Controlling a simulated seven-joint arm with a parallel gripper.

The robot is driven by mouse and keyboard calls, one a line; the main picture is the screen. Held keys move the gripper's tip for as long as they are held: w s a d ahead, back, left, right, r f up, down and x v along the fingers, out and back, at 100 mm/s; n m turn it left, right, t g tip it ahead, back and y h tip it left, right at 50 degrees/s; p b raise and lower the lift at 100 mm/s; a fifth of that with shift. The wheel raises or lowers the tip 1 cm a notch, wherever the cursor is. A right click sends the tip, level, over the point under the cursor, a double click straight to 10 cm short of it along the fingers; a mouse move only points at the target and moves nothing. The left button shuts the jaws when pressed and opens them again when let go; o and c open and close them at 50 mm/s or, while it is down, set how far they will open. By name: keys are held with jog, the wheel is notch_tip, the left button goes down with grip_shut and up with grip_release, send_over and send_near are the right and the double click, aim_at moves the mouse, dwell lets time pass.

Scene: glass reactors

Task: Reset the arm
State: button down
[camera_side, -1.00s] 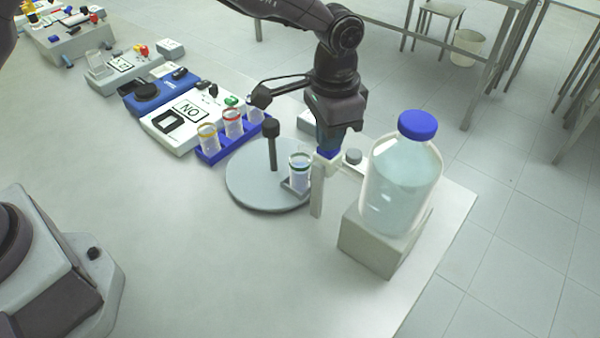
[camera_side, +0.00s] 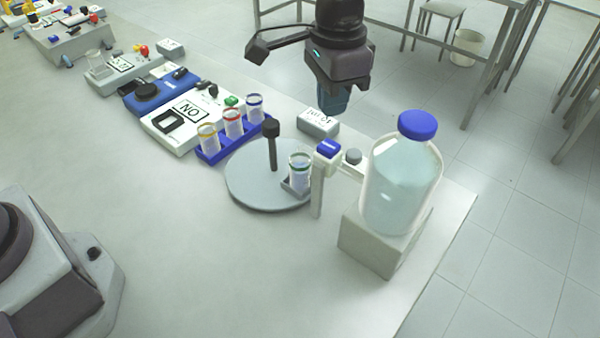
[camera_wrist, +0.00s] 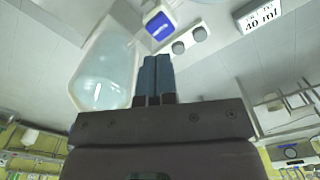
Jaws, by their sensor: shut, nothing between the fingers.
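My gripper (camera_side: 334,100) hangs in the air above the back right of the bench, fingers down, shut and empty. In the wrist view its blue fingers (camera_wrist: 157,75) are together. Below it in the side view is a white stand with a blue button (camera_side: 328,149) and a grey knob (camera_side: 353,156). The blue button also shows in the wrist view (camera_wrist: 159,25). My gripper is clear of the button and touches nothing that I can see.
A large blue-capped bottle (camera_side: 402,178) stands on a grey block (camera_side: 376,245) at right. A round plate (camera_side: 245,184) holds a green-ringed glass. A blue rack (camera_side: 236,143) holds three ringed glasses. A labelled display box (camera_side: 318,124) sits behind. The front bench is clear.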

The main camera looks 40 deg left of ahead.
dwell(0.4)
jog(key=shift+s+a+f, duration=0.35)
jog(key=shift+s+f, duration=0.45)
jog(key=shift+f, duration=0.05)
jog(key=s+a+r+n+t, duration=0.2)
jog(key=s+a+r+n, duration=0.1)
jog(key=s+a+r, duration=0.4)
jog(key=s+a+r+n+t, duration=0.3)
jog(key=s+a+r, duration=0.4)
jog(key=s+a, duration=0.6)
jog(key=s, duration=0.4)
jog(key=shift+s+a+t, duration=0.15)
jog(key=shift+a+t, duration=0.15)
jog(key=shift+a, duration=0.1)
